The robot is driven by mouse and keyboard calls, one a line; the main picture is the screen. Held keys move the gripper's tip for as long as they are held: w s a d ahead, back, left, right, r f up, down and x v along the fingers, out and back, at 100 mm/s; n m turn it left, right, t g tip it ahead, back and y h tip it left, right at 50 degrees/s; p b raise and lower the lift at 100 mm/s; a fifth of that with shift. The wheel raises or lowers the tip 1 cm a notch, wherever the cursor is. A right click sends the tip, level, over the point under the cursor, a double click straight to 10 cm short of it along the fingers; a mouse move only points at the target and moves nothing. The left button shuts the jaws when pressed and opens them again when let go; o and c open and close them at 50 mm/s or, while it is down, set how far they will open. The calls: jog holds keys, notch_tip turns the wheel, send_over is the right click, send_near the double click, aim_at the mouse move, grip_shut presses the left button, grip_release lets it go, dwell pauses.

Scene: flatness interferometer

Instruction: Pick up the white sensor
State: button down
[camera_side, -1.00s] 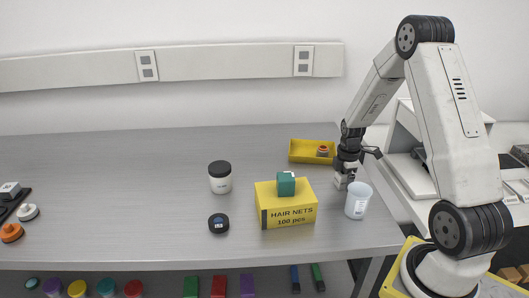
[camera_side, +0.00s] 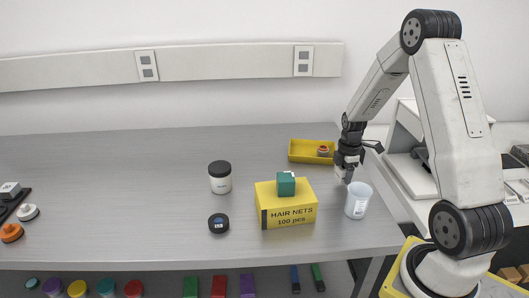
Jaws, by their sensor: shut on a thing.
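My gripper (camera_side: 346,174) points down at the right part of the bench, just behind and left of a clear plastic beaker (camera_side: 357,203). It is shut on a small pale thing, taken as the white sensor, and holds it low over the bench. The jaws mostly hide the sensor, so its shape is too small to tell.
A yellow box of hair nets (camera_side: 287,211) with a teal cube (camera_side: 286,184) on top stands left of my gripper. A yellow tray (camera_side: 302,150) lies behind it. The left-middle bench is clear.

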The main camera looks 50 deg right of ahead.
jog(key=s+a+r, duration=0.2)
jog(key=s+r, duration=0.1)
jog(key=s+a+r, duration=0.2)
jog(key=s+r, duration=0.1)
jog(key=s+a+r, duration=0.2)
jog(key=s+r, duration=0.1)
jog(key=r, duration=0.1)
jog(key=shift+s+a, duration=0.1)
jog(key=shift+s, duration=0.3)
jog(key=shift+s+a+r, duration=0.3)
jog(key=shift+s+a, duration=0.05)
jog(key=shift+s, duration=0.15)
jog(key=shift+s+a+r, duration=0.25)
jog(key=shift+s+a, duration=0.05)
jog(key=shift+s, duration=0.2)
